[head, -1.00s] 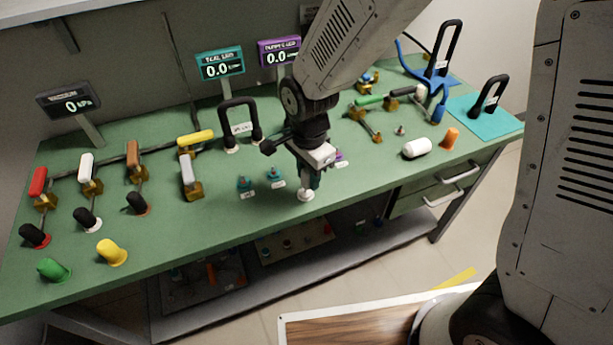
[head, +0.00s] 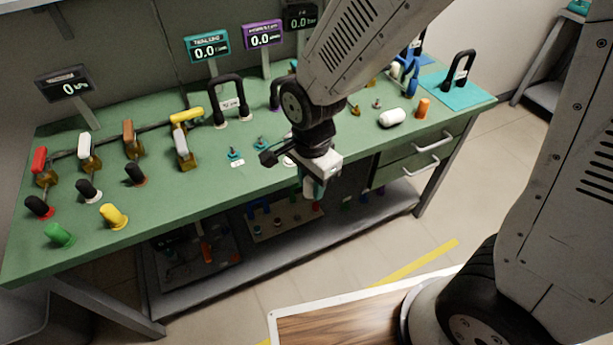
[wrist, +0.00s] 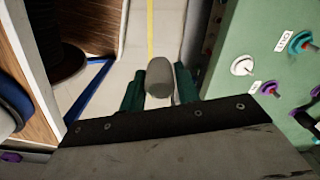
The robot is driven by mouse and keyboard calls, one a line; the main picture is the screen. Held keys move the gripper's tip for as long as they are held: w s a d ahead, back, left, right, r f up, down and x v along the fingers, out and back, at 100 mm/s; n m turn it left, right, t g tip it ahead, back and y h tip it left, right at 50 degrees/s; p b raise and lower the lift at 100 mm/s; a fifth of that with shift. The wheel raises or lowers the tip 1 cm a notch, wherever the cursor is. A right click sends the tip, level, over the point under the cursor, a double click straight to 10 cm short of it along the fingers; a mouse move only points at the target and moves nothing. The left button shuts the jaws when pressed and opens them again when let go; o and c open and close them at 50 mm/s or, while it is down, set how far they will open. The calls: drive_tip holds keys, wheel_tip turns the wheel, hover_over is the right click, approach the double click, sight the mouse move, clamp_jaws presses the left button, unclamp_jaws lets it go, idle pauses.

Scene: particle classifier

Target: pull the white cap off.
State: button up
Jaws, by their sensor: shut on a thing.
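My gripper (head: 311,188) hangs just off the front edge of the green bench. In the wrist view its two dark teal fingers (wrist: 160,88) are shut on a rounded cap (wrist: 160,70), which looks grey in the shade. Its pale side shows at the fingertips in the head view, mostly hidden by the fingers. The cap is clear of the bench, with floor behind it. A bare white round base with a small stud (wrist: 242,65) sits on the bench to the right of the gripper in the wrist view; in the head view it is partly hidden behind my gripper.
The green bench (head: 200,215) holds several valves, caps and gauges. Another white cap (head: 391,117) lies at its right beside an orange cap (head: 423,108). Drawers (head: 425,150) and a low shelf (head: 290,240) are underneath. Open floor (head: 480,200) lies in front.

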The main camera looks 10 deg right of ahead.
drive_tip(key=shift+s+d, duration=0.1)
drive_tip(key=shift+d, duration=0.1)
drive_tip(key=shift+r, duration=2.3)
drive_tip(key=shift+r, duration=1.5)
